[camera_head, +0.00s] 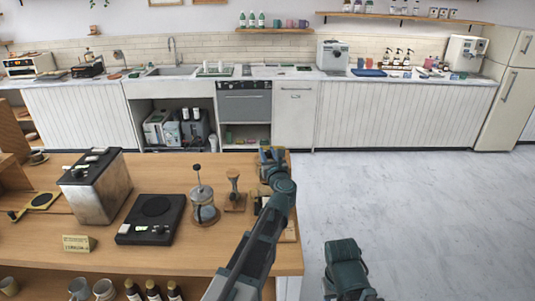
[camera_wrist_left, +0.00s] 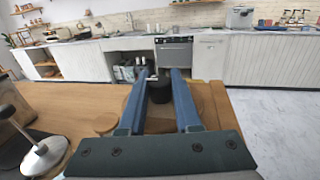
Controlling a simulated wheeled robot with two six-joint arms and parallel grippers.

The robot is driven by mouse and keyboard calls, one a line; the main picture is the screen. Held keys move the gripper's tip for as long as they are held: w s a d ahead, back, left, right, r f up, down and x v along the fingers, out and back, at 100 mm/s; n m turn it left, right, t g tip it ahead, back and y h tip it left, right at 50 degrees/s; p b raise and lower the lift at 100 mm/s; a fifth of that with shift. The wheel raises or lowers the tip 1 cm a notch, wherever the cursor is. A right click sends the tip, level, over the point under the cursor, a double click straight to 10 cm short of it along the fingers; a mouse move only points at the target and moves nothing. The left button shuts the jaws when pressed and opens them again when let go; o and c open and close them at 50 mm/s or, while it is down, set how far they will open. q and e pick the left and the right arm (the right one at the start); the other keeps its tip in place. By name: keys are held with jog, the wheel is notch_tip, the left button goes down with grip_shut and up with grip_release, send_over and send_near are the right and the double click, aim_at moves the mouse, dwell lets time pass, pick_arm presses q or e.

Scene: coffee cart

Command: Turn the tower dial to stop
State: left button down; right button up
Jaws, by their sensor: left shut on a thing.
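My left gripper (camera_head: 271,156) is over the right end of the wooden counter. In the left wrist view its two blue fingers (camera_wrist_left: 164,80) are shut on a small dark round knob (camera_wrist_left: 159,92), which I take to be the tower dial. A small white mark or part shows beside the knob. The dial's setting cannot be read. A round wooden base shows below the fingers. In the head view my gripper and forearm hide the knob and most of what stands there. At the lower right only part of my right arm shows, not its gripper.
A glass French press (camera_head: 203,206) and a wooden stand (camera_head: 235,194) are left of my arm. A black scale-like device (camera_head: 152,220) and a steel machine (camera_head: 95,187) stand farther left on the counter (camera_head: 225,255). The floor (camera_head: 410,200) to the right is clear.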

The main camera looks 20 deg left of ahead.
pick_arm(q)
jog(key=c, duration=0.6)
grip_release()
jog(key=v, duration=1.3)
jog(key=shift+s+d, duration=0.2)
jog(key=shift+s, duration=0.15)
jog(key=shift+f, duration=0.1)
